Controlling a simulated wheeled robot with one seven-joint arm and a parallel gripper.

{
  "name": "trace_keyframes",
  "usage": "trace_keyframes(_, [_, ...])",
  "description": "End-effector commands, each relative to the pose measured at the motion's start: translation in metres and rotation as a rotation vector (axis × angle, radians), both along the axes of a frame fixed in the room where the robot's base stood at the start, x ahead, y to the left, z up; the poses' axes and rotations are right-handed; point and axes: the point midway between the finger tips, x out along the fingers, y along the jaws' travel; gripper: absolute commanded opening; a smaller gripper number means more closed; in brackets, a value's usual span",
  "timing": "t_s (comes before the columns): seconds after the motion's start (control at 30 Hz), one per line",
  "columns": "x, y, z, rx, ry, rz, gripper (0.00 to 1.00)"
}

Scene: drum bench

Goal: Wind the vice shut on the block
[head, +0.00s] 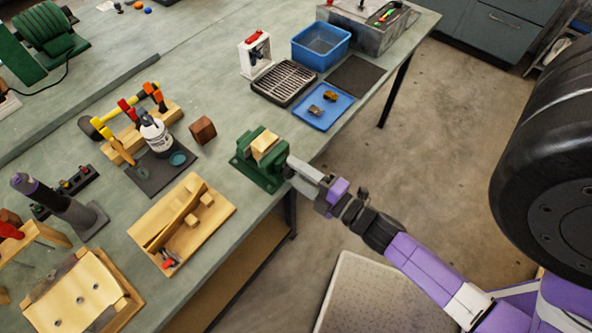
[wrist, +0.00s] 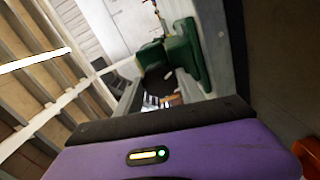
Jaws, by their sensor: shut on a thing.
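The green vice (head: 258,176) is at the front edge of the bench, and it also shows in the wrist view (wrist: 187,52). A pale wooden block (head: 264,143) sits between its jaws; I cannot tell whether both jaws touch it. My gripper (head: 291,171) is at the vice's outer end, reaching in from the right. It is shut on the vice handle, which the fingers mostly hide in the head view. In the wrist view a dark round part (wrist: 157,82) of the vice's front lies just beyond the fingers.
A wooden tray (head: 222,214) with small blocks lies left of the vice, and a brown cube (head: 203,130) is behind it. A blue tray (head: 321,118) with small parts, a dark grate (head: 284,82) and a blue bin (head: 321,45) are farther along. Open floor lies before the bench.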

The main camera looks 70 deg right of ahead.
Motion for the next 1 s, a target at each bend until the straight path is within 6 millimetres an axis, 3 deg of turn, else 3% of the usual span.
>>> trace_keyframes(0.6, [-0.0031, -0.001, -0.0018, 0.558, -0.154, -0.005, 0.05])
trace_keyframes(1.0, [-0.0032, -0.0012, -0.0025, 0.818, -0.228, -0.005, 0.05])
